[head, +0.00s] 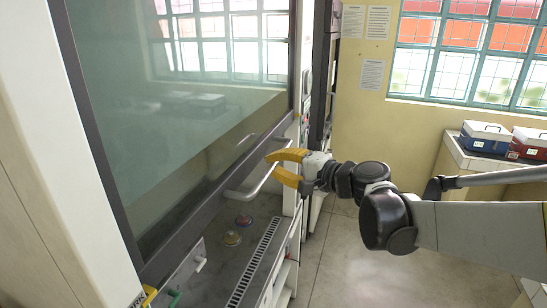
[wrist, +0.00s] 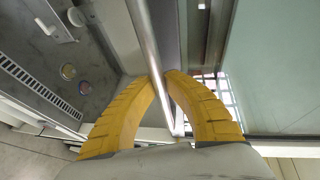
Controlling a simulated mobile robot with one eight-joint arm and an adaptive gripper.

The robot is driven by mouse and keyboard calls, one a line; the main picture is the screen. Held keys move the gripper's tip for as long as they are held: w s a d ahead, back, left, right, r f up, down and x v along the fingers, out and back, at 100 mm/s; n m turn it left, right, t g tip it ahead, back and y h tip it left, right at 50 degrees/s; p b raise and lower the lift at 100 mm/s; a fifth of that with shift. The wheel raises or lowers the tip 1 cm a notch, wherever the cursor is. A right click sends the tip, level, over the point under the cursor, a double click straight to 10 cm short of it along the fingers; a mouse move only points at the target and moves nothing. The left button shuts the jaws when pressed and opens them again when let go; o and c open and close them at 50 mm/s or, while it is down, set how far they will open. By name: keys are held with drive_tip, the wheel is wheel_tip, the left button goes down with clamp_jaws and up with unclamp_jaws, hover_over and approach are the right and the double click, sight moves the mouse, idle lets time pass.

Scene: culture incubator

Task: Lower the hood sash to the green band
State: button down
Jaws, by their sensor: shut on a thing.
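The hood sash (head: 180,100) is a large dark-framed glass pane on the left in the head view. Its lower edge stands above the work surface, leaving a gap. A pale bar handle (head: 250,185) runs along the sash's lower frame. My gripper (head: 272,166), with yellow fingers, is shut on the handle near its right end. In the wrist view the fingertips of my gripper (wrist: 160,80) close on the handle (wrist: 145,45), a shiny bar. A small green patch (head: 174,298) shows at the lower left; I cannot tell if it is the green band.
Inside the hood, the grey work surface (head: 205,268) carries two small round dishes (head: 235,237) and a slotted grille (head: 255,264) near its front edge. A side bench (head: 462,156) at the right holds a blue box (head: 485,138) and a red box (head: 530,144). The floor (head: 345,265) before the hood is clear.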

wheel_tip(320, 180, down, 2)
drive_tip(key=shift+f+b, duration=0.25)
drive_tip(key=shift+b, duration=0.05)
drive_tip(key=c, duration=1.4)
unclamp_jaws()
drive_tip(key=shift+d, duration=0.1)
drive_tip(key=v, duration=1.2)
drive_tip(key=shift+r, duration=0.15)
